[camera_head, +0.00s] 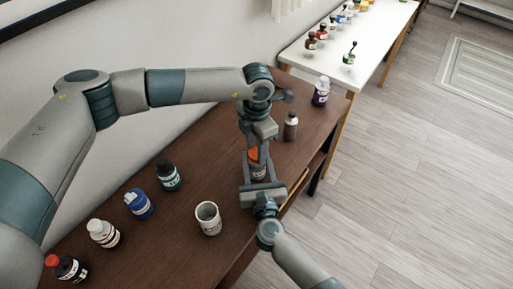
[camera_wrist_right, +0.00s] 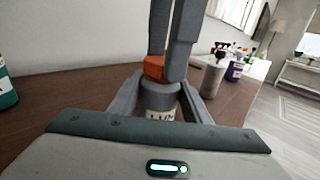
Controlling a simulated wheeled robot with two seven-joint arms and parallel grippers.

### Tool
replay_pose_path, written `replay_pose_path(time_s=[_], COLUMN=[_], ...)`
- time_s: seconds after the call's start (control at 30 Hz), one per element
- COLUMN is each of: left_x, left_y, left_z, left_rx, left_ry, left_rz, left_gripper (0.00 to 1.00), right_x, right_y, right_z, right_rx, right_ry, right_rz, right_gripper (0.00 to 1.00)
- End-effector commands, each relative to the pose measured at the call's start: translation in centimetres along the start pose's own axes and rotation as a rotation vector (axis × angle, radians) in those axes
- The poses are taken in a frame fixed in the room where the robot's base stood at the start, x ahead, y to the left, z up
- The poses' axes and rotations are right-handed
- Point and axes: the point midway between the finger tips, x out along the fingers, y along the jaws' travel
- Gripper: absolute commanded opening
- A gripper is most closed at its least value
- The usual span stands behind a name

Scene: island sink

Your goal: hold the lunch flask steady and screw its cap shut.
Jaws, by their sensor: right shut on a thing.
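The lunch flask (camera_head: 258,173) stands upright on the brown table, with a grey body and a partly hidden label. Its orange cap (camera_head: 253,154) sits at the top of the body; whether it is fully seated cannot be told. My right gripper (camera_head: 259,172) is shut on the flask body, one finger on each side, also in the right wrist view (camera_wrist_right: 158,103). My left gripper (camera_head: 256,150) points down from above, its fingertips at the cap. In the right wrist view one left finger covers part of the orange cap (camera_wrist_right: 154,69); its grip is unclear.
A grey-brown bottle (camera_head: 291,126) and a purple jar (camera_head: 321,92) stand behind the flask. A white cup (camera_head: 208,218), a dark green bottle (camera_head: 168,174), a blue bottle (camera_head: 139,204) and others stand to the left. A white table (camera_head: 345,60) with small bottles lies beyond.

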Motion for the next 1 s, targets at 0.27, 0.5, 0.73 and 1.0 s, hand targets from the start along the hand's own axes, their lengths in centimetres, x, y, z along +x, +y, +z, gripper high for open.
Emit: replay_pose_path(time_s=[0.27, 0.5, 0.73, 1.0], left_x=[0.0, 0.0, -0.4, -3.3], left_y=[0.1, 0.0, 0.1, 0.1], left_z=[0.0, 0.0, 0.0, 0.0], left_rx=[0.006, 0.006, 0.006, 0.007], left_ry=[-0.001, 0.000, -0.001, -0.002], left_rz=[0.001, 0.001, 0.001, 0.002], left_gripper=[0.50, 0.60, 0.60, 0.60], right_x=[0.0, 0.0, 0.0, 0.0], right_y=[0.0, 0.0, 0.0, 0.0], right_z=[0.0, 0.0, 0.0, 0.0], right_rx=[0.000, 0.000, 0.000, 0.000], right_ry=[0.000, 0.000, 0.000, 0.001], right_rz=[0.000, 0.000, 0.000, 0.000], right_gripper=[0.00, 0.00, 0.00, 0.00])
